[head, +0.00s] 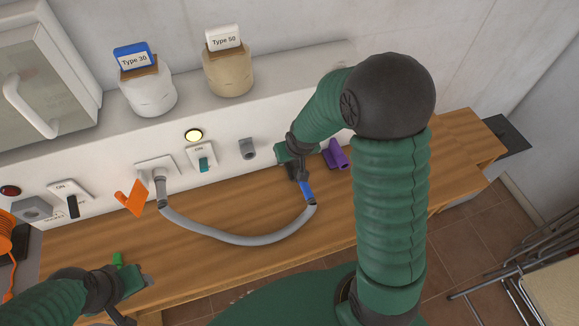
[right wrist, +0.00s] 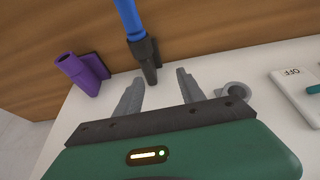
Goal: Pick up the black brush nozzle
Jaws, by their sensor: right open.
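A black piece (right wrist: 147,60), which looks like the brush nozzle, sits at the end of a blue tube (right wrist: 128,18) in the right wrist view. My right gripper also shows in the right wrist view (right wrist: 159,88). Its two fingers are apart, with the black piece just beyond and between their tips, apparently not clamped. My left gripper (head: 136,298) is low at the left, and its jaws are unclear.
A purple nozzle (head: 335,154) stands beside my right gripper, also in the right wrist view (right wrist: 82,74). The wooden bench (head: 190,255) is mostly clear.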

